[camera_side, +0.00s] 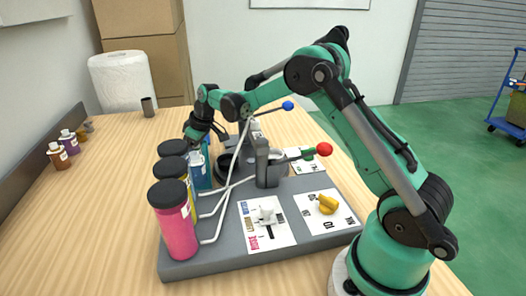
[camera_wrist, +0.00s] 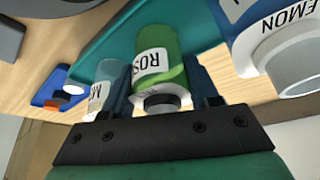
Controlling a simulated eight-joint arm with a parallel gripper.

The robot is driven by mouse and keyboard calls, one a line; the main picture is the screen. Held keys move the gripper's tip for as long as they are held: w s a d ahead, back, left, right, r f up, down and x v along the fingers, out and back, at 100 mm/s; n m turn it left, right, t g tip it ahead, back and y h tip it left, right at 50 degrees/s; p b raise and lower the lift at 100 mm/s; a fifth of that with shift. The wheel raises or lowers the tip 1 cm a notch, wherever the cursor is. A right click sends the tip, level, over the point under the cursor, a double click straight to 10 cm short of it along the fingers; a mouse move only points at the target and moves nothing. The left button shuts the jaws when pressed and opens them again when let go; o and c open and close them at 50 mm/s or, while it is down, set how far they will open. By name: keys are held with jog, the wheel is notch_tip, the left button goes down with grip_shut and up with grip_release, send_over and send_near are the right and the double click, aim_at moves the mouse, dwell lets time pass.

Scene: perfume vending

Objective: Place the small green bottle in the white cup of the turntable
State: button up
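The small green bottle (camera_wrist: 157,48) has a white label with dark letters that begin "ROS". In the wrist view it is between the two fingers of my gripper (camera_wrist: 162,88), which lie close along both its sides and appear to grip it. Its neck faces the camera. In the side view my gripper (camera_side: 197,132) is behind the tall bottles, and I cannot make out the green bottle there. The turntable (camera_side: 270,177) is on the grey base, partly hidden by the arm and white tubes. I cannot make out the white cup.
Tall pink (camera_side: 173,225), yellow and blue bottles with dark caps stand along the base's left edge. Red (camera_side: 324,148) and blue (camera_side: 288,105) lever knobs rise nearby. Small bottles (camera_side: 57,155) stand at the table's left. A blue "LEMON" bottle (camera_wrist: 262,35) is close at right in the wrist view.

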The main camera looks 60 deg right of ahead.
grip_shut()
jog(key=shift+r, duration=0.1)
notch_tip(320, 180, up, 19)
jog(key=s+d+m+h, duration=0.2)
jog(key=s+d+m, duration=0.2)
jog(key=s+d, duration=1.05)
jog(key=f, duration=1)
jog(key=s+f, duration=0.1)
jog(key=f, duration=0.4)
jog(key=shift+f, duration=0.1)
jog(key=shift+a+f, duration=0.1)
jog(key=shift+f, duration=2.15)
